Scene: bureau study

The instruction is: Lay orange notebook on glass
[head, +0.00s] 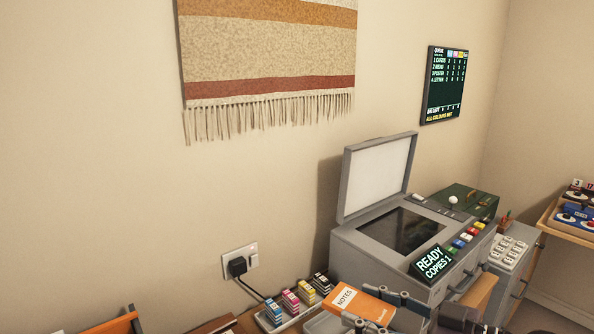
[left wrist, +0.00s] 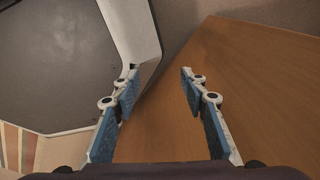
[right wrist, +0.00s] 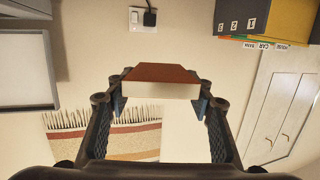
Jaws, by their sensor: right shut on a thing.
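The orange notebook (head: 352,302), marked NOTES, is held in my right gripper (head: 374,309) in front of and below the copier. In the right wrist view the notebook (right wrist: 160,73) sits between the two fingers, with its pale page edge showing. The copier's dark glass (head: 402,230) is bare, and its lid (head: 376,178) stands raised. The notebook is apart from the glass, lower and nearer to me. My left gripper (left wrist: 160,78) is open and empty in the left wrist view, and I cannot make it out in the head view.
The copier's display (head: 433,263) reads READY, COPIES 1, with coloured buttons beside it. Several ink cartridges (head: 290,301) stand in a tray left of the copier. A plug and socket (head: 240,264) are on the wall. A keypad unit (head: 508,252) stands right of the copier.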

